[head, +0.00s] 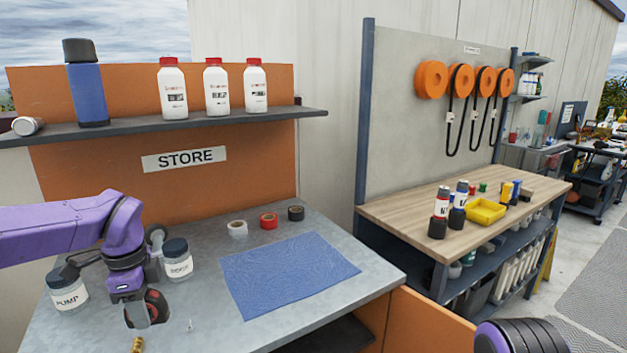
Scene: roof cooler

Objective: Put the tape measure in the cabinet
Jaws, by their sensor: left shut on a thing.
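My left gripper (135,298) comes in from the left over the metal counter. It is shut on a small dark and red thing, which looks like the tape measure (152,308); the fingers hide part of it. I cannot tell whether it touches the counter. The orange cabinet has a STORE label (184,159) on its back panel. An orange panel (432,322) at lower right looks like its door standing open. A dark inner shelf (335,335) shows below the counter edge. Only a purple part of my right arm shows at the bottom right; its gripper is out of frame.
Two lidded jars (68,290) (177,262) stand close beside my left gripper. A blue mat (295,272) lies on the counter, with three tape rolls (268,220) behind it. A small brass piece (137,345) is near the front. A wooden workbench (400,215) stands at right.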

